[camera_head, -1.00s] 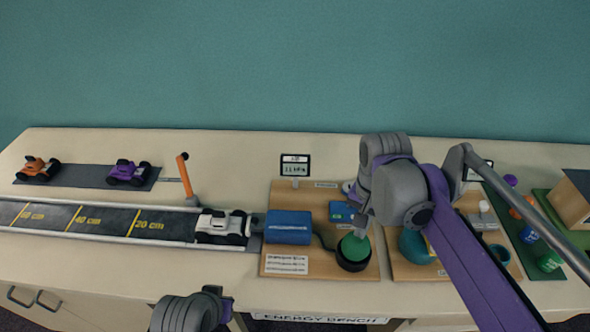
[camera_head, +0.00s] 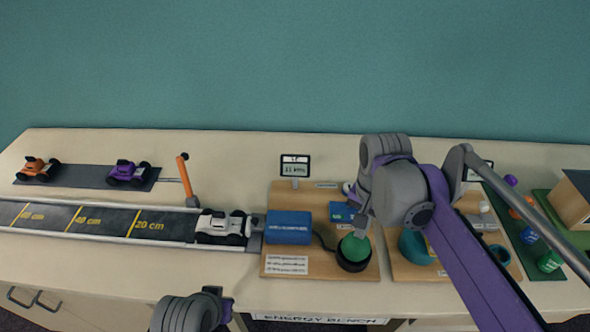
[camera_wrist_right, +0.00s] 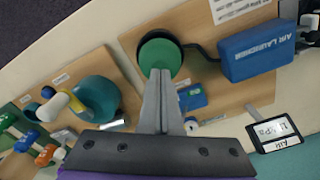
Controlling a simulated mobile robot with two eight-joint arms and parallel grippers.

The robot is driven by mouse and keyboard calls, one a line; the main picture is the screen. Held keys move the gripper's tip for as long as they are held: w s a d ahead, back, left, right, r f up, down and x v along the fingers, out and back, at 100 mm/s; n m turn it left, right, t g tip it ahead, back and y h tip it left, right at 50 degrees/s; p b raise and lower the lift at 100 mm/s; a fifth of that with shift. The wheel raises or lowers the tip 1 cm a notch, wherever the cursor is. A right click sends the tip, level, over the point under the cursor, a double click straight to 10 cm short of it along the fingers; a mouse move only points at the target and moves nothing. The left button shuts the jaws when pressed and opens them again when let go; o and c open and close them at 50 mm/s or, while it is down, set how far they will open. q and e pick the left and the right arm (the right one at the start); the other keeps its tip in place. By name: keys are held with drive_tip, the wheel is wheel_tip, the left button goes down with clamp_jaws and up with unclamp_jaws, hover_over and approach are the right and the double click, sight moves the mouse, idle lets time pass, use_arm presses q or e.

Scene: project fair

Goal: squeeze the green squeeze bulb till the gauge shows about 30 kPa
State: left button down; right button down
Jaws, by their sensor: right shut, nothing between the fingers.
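The green squeeze bulb (camera_head: 356,246) sits in a black round base on a wooden board, and it shows in the right wrist view (camera_wrist_right: 158,52). My right gripper (camera_wrist_right: 159,74) is shut with its fingers together, empty between them. Its tips overlap the bulb's edge from above; I cannot tell whether they press it. The gauge (camera_head: 295,166) is a small display on a stand behind the board. Its reading is small and looks like 11 or 21 kPa. The gauge also shows in the right wrist view (camera_wrist_right: 276,134).
The blue air launcher (camera_head: 289,227) stands left of the bulb, joined by a dark hose. A white car (camera_head: 221,228) sits on the marked track (camera_head: 105,222). A second board with a teal round part (camera_head: 415,246) lies right. Free tabletop lies along the front.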

sight(359, 241)
use_arm(q)
drive_tip(key=shift+f, duration=0.1)
use_arm(e)
drive_tip(key=shift+f, duration=0.1)
idle(0.5)
